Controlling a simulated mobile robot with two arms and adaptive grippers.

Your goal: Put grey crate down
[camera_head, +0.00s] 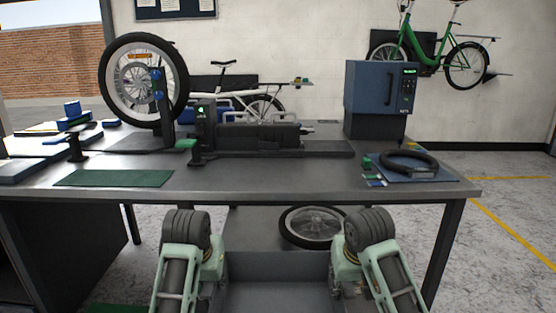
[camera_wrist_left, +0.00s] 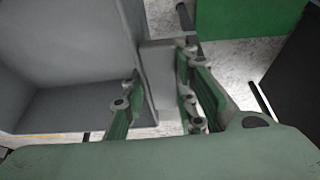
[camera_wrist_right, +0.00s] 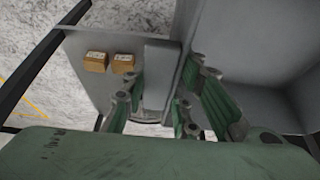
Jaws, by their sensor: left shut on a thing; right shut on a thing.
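The grey crate (camera_head: 276,264) is between my two arms, in front of the workbench, with its open top facing up. In the left wrist view its wall (camera_wrist_left: 65,45) fills the left side. My left gripper (camera_wrist_left: 160,95) is shut on a grip piece at the crate's side. In the right wrist view the crate (camera_wrist_right: 265,40) is on the right, and my right gripper (camera_wrist_right: 155,98) is shut on its opposite side. In the head view, my forearms partly hide both grippers. I cannot tell the crate's height above the floor.
The workbench (camera_head: 300,180) stands ahead, with a truing stand and wheel (camera_head: 143,80), green mat (camera_head: 114,178), blue box (camera_head: 380,100) and tyre (camera_head: 407,163) on it. A wheel (camera_head: 312,227) lies low beneath. Two small brown boxes (camera_wrist_right: 95,62) (camera_wrist_right: 123,63) sit beside the crate.

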